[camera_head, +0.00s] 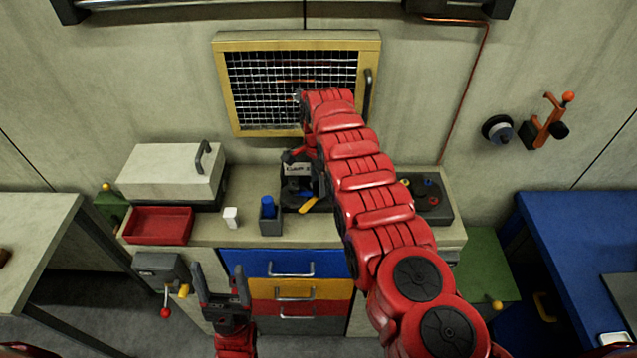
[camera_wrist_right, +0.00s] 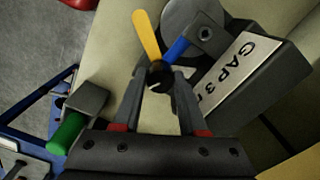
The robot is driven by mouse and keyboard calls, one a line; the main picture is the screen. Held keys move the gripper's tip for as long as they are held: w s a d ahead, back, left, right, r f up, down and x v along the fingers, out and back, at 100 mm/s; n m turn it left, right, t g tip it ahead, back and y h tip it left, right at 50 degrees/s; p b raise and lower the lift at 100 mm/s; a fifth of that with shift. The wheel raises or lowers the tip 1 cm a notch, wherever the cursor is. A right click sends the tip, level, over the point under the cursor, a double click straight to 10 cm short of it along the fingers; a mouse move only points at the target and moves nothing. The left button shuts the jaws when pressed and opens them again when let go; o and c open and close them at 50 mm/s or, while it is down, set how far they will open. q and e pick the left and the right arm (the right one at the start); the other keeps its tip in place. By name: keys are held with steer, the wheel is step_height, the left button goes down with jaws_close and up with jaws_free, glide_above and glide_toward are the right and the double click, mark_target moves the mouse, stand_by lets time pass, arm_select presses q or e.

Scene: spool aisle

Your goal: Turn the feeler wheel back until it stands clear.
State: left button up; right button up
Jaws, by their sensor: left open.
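The box with the GAP label (camera_head: 298,168) stands on the bench below the wire-mesh panel, partly hidden by my right arm. In the right wrist view the box (camera_wrist_right: 270,75) is close. Beside it are a grey disc (camera_wrist_right: 182,18), a yellow arm (camera_wrist_right: 146,36) and a blue arm (camera_wrist_right: 178,49), which seem to belong to the feeler wheel. My right gripper (camera_wrist_right: 158,76) has its fingertips at the dark hub where these arms meet. I cannot tell whether it grips the hub. My left gripper (camera_head: 222,280) is open and empty, in front of the drawers.
On the bench are a red tray (camera_head: 158,226), a lidded pale box (camera_head: 170,172), a small white block (camera_head: 231,217) and a blue peg in a grey holder (camera_head: 270,222). A lever box (camera_head: 160,268) stands left of the drawers. A blue table (camera_head: 570,235) is at right.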

jaws_close()
stand_by(1.0)
